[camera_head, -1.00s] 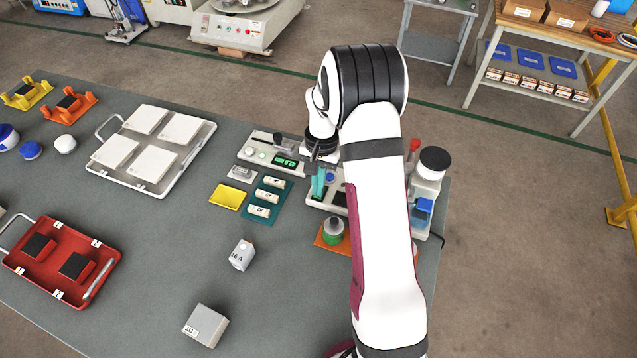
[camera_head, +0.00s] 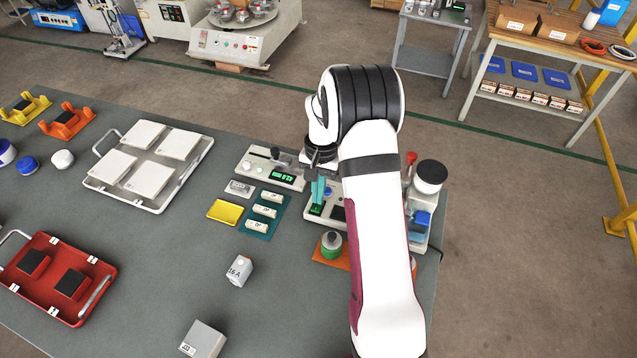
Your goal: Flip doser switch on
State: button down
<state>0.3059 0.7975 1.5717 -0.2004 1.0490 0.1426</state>
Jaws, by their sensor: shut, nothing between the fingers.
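The light-grey bench device that looks like the doser (camera_head: 309,217) is partly hidden behind my arm. It carries a small green-lit switch (camera_head: 316,209) at its front left and a blue round part (camera_head: 328,192). My gripper (camera_head: 318,194) has teal fingers, is shut and empty, and points down just above and behind the green switch. I cannot tell whether the fingertips touch it. A jar with a black lid (camera_head: 430,177) and a blue part (camera_head: 421,222) show right of my arm.
A control box with a green display (camera_head: 283,177) stands left of my gripper.

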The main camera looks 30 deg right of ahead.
notch_tip(320, 180, up, 13)
jog(key=w+d, duration=0.1)
jog(key=shift+w+d+r, duration=0.15)
jog(key=shift+d+r, duration=0.05)
jog(key=shift+s+a, duration=0.5)
jog(key=shift+s, duration=0.1)
jog(key=f, duration=0.4)
jog(key=s+a+f, duration=0.1)
jog(key=f, duration=0.8)
jog(key=shift+s+a+f, duration=0.15)
jog(key=shift+a+f, duration=0.05)
jog(key=shift+f, duration=0.2)
